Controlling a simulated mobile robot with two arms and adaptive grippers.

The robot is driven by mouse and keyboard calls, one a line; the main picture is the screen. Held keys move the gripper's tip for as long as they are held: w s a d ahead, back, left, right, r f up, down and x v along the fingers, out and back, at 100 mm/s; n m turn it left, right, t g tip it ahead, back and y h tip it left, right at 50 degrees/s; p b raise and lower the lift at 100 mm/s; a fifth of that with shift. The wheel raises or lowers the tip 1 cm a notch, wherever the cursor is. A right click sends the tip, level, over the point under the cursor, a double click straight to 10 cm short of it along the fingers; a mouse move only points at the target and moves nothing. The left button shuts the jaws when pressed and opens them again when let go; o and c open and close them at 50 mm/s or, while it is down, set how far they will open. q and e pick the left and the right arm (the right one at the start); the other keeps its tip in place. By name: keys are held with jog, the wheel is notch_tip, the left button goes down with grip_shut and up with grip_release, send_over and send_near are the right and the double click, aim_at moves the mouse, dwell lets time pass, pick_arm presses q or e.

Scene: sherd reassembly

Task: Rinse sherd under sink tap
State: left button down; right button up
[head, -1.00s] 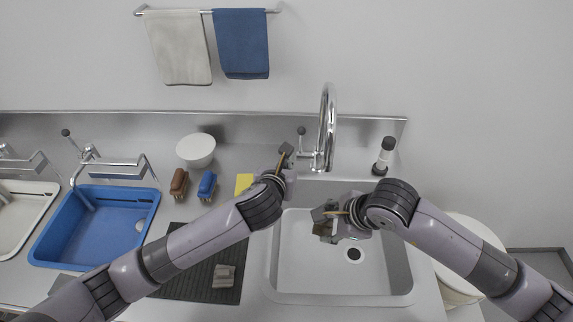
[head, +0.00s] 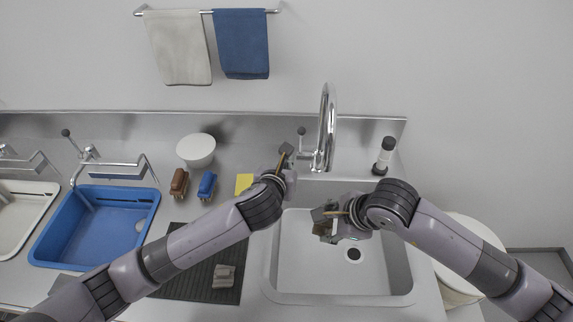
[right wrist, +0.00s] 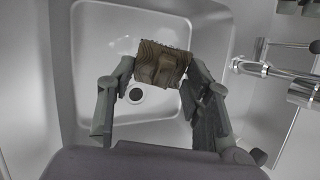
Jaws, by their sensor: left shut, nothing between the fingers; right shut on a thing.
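The sherd (right wrist: 163,64) is a brown, ridged piece held between the fingers of my right gripper (right wrist: 160,78), over the sink basin. In the head view the right gripper (head: 324,220) is above the left part of the white sink (head: 310,270), and the sherd (head: 321,230) is mostly covered by it. The chrome tap (head: 328,125) arches behind the sink; no water stream is clear to see. My left gripper (head: 284,156) is shut and empty, close to the left of the tap's lever (head: 301,137). I cannot tell whether it touches the lever.
A dark mat (head: 190,290) with a grey sherd (head: 223,277) lies left of the sink. Brown (head: 179,183) and blue (head: 207,185) brushes, a white bowl (head: 196,150) and a yellow sponge (head: 243,183) stand behind it. A blue basin (head: 95,230) is further left.

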jog(key=s+r+p, duration=0.1)
jog(key=s+r, duration=0.3)
jog(key=s, duration=0.1)
dwell(0.3)
jog(key=shift+d, duration=0.1)
dwell(0.7)
